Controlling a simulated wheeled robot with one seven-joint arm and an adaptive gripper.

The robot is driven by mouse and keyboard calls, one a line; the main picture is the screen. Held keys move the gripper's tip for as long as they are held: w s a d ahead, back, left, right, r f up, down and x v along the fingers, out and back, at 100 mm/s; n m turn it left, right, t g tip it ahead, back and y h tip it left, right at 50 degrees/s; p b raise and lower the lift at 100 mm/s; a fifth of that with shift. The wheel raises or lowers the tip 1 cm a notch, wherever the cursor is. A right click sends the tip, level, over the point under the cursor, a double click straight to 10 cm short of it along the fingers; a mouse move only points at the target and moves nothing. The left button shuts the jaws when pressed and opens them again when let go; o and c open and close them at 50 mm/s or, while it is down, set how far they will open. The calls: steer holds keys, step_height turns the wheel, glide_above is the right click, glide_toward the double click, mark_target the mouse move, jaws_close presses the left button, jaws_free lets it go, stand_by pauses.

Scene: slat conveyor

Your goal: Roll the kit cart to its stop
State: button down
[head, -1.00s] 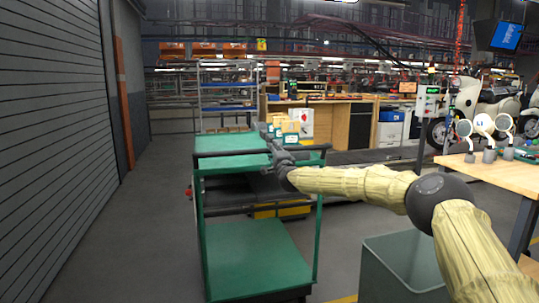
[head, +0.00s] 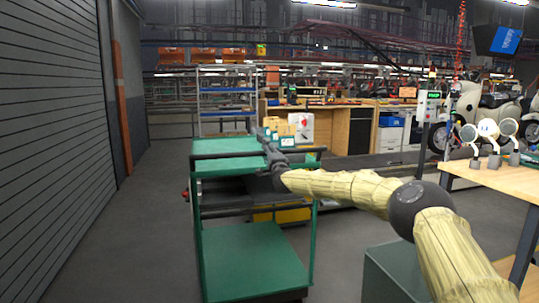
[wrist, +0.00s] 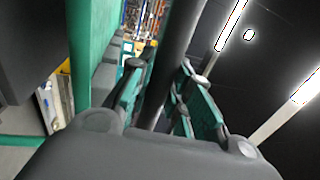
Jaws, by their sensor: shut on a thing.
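The kit cart (head: 250,262) is a green two-shelf trolley with a dark push bar (head: 222,154), left of centre in the head view. My gripper (head: 268,150) is shut on the push bar, right of its middle. In the wrist view the dark bar (wrist: 178,50) runs up between the two green-padded fingers of my gripper (wrist: 163,95). The cart stands upright on the floor ahead of me. I cannot make out its stop; the cart's far end and its wheels are mostly hidden.
A slatted shutter wall (head: 50,140) runs along the left, with clear grey floor beside the cart. A dark conveyor (head: 350,165) crosses beyond. A wooden bench (head: 500,178) with round mirrors (head: 468,133) stands close on the right. Cartons (head: 285,130) show behind the push bar.

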steer(key=c, duration=1.3)
jaws_free()
steer(key=shift+w+d, duration=0.1)
steer(key=shift+d, duration=0.15)
steer(key=shift+a, duration=0.15)
steer(key=shift+a, duration=0.1)
steer(key=shift+s+f, duration=0.1)
steer(key=shift+s, duration=0.1)
steer(key=v, duration=1.1)
steer(key=shift+s+d, duration=0.2)
steer(key=shift+s, duration=0.15)
